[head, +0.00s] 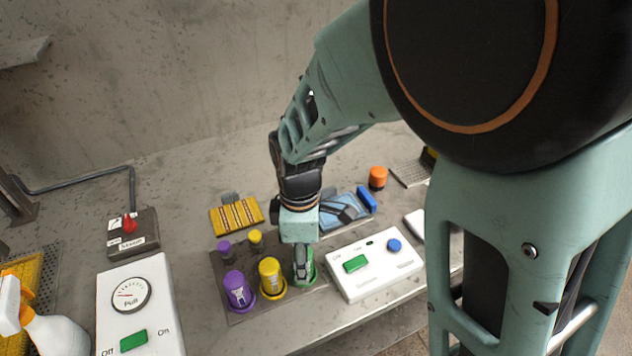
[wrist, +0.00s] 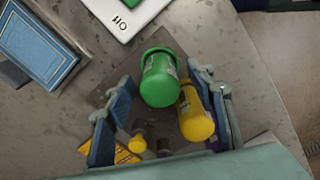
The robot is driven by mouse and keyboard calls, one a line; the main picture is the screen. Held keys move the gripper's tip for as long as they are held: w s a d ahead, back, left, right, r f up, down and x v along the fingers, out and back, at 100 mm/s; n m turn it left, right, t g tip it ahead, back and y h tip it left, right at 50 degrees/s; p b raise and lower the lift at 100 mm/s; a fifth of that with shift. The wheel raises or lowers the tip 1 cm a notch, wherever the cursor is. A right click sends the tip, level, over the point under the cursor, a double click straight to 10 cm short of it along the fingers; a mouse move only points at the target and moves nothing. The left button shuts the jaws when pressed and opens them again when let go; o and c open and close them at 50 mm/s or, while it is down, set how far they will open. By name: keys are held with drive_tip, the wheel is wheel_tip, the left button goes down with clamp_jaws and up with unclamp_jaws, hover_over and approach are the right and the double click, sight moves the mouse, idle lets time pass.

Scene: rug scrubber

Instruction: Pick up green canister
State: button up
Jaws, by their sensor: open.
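The green canister (wrist: 160,82) stands on a dark mat, beside the yellow canister (wrist: 196,115). In the head view the green canister (head: 303,265) is partly hidden by my gripper (head: 301,240), which points down over it. In the wrist view my gripper (wrist: 162,118) is open, with one blue-padded finger at the left and the other at the right. The green canister lies in the gap between the finger lines, ahead of the fingertips, and the yellow canister is close to the right finger. I cannot tell whether the fingers touch either canister.
A purple canister (head: 237,290) and the yellow canister (head: 271,278) stand left of the green one on the mat (head: 240,317). A white box with green and blue buttons (head: 375,262) is close on the right. A blue tray (head: 347,208) lies behind.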

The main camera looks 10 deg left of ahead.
drive_tip(key=c, duration=1.3)
drive_tip(key=shift+r, duration=0.15)
